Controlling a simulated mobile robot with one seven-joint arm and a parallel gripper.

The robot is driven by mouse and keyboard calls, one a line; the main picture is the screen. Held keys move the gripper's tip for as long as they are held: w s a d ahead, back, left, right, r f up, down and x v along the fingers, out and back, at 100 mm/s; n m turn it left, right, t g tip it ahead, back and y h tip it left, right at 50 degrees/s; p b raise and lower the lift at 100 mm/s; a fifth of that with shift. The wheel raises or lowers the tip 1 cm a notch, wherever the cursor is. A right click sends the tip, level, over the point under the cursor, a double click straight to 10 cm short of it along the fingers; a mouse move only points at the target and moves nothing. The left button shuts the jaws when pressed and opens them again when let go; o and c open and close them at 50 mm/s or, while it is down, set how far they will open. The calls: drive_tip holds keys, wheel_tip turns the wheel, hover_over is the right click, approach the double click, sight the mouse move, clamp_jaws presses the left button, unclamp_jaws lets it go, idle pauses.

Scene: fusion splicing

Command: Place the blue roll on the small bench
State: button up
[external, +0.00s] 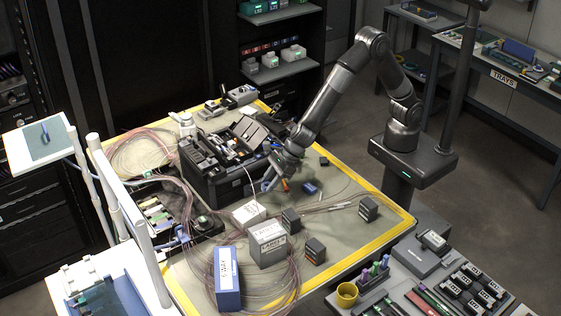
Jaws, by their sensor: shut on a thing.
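My gripper (275,178) is low over the yellow-edged worktable, just right of the black case. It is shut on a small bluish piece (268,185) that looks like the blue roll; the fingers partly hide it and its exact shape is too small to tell. A small orange-red piece (285,185) shows right beside the fingers. The small bench appears to be the white raised stand (14,146) at the far left, with a grey-green mat and a dark blue item (45,134) on it. It is well apart from my gripper.
The open black case (226,186) stands between my gripper and the white stand. A small dark blue block (311,188) lies right of my gripper. Grey boxes (268,244), a tall blue box (227,278) and loose fibre coils (140,155) crowd the table. White posts (115,190) rise at left.

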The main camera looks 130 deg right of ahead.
drive_tip(key=shift+r, duration=0.1)
drive_tip(key=shift+r, duration=2.7)
drive_tip(key=a+n+y, duration=0.2)
drive_tip(key=a, duration=2.7)
drive_tip(key=s+a+n, duration=0.1)
drive_tip(key=s+a, duration=0.5)
drive_tip(key=a, duration=0.7)
drive_tip(key=s+a+n, duration=0.1)
drive_tip(key=s+a, duration=0.6)
drive_tip(key=a, duration=0.5)
drive_tip(key=shift+y, duration=0.4)
drive_tip(key=f, duration=1.1)
drive_tip(key=shift+w+d+f, duration=0.15)
drive_tip(key=shift+w, duration=0.05)
drive_tip(key=shift+f, duration=2)
